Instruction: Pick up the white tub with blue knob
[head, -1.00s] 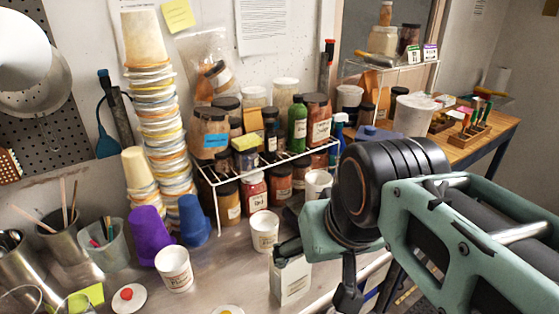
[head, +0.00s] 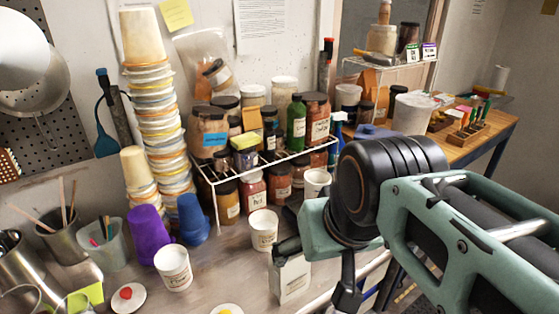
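I cannot make out a blue knob on any tub. White tubs with small labels stand on the metal worktop: one at the front (head: 173,268), one in the middle (head: 263,231), and one by the wire rack (head: 316,183). All three look lidless. A larger white tub (head: 412,114) stands on the far right bench; its top detail is too small to tell.
A wire rack (head: 300,155) holds many jars. A tall stack of tubs (head: 158,110), purple cups (head: 148,232) and a blue cup (head: 193,218) stand left. A red-knobbed lid (head: 128,298) and a yellow-knobbed lid (head: 227,309) lie in front.

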